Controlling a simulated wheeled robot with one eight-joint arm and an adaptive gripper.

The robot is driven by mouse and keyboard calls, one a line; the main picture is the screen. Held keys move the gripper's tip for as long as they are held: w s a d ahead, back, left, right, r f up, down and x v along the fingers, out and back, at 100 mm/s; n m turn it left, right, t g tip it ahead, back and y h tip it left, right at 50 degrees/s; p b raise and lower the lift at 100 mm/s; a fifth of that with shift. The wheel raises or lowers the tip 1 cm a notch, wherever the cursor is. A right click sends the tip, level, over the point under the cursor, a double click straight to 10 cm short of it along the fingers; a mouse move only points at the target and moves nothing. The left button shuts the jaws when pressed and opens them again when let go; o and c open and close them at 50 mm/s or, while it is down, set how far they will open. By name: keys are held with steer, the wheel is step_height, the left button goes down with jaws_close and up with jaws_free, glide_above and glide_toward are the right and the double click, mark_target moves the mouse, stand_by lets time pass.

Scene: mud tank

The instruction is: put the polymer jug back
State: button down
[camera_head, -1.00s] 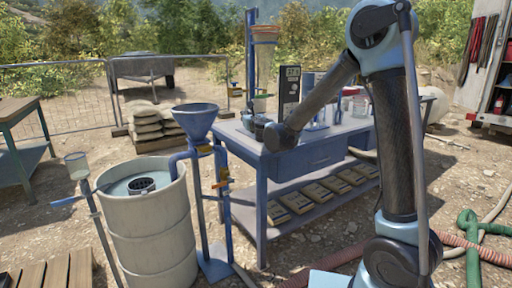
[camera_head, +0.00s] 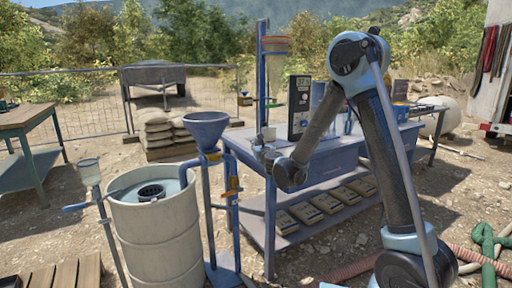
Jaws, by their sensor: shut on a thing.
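My gripper (camera_head: 265,153) is at the left front corner of the blue workbench, at about the height of its top. It is shut on a small pale vessel (camera_head: 268,133), which I take to be the polymer jug. Only its upper part shows above the fingers, and it looks roughly upright. My fingers and wrist hide the rest, and I cannot tell whether it touches the bench. The blue workbench (camera_head: 325,157) carries a dark upright panel box (camera_head: 299,106) to the right of my gripper.
A blue funnel (camera_head: 206,130) on a pipe stand rises left of my gripper. A pale drum (camera_head: 155,240) and a clear cup on a stand (camera_head: 88,172) are farther left. A tall blue post (camera_head: 262,70) stands behind the gripper. Sacks lie on the bench's lower shelf (camera_head: 258,228).

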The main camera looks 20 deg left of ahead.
steer(key=c, duration=1.7)
jaws_free()
steer(key=shift+f, duration=0.1)
steer(key=v, duration=1.2)
